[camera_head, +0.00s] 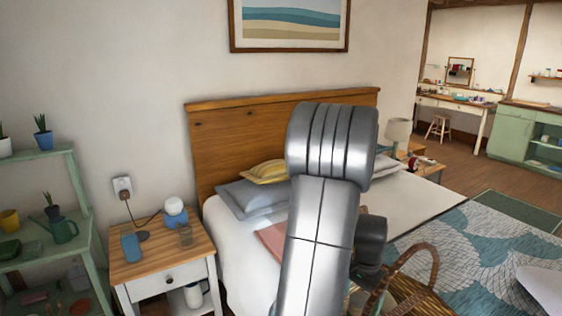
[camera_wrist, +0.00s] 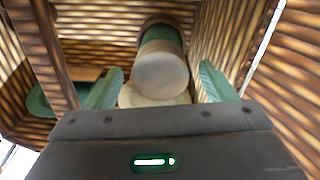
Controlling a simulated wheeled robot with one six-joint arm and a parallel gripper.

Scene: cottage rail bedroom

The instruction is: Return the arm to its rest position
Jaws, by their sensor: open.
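My arm rises through the middle of the head view and hides part of the bed; my gripper cannot be made out there. In the wrist view my gripper (camera_wrist: 160,84) shows two green fingers spread apart. A round beige thing (camera_wrist: 160,72) with a green part behind it shows between the fingers; I cannot tell what it is or whether they touch it. Brown ribbed, wicker-like walls (camera_wrist: 225,35) surround the gripper in that view.
A wicker basket (camera_head: 426,297) with a tall handle stands at the lower right, beside my arm. The bed (camera_head: 238,240) lies behind the arm. A nightstand (camera_head: 180,247) holding a lamp and small items is left. A green shelf (camera_head: 45,155) stands far left.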

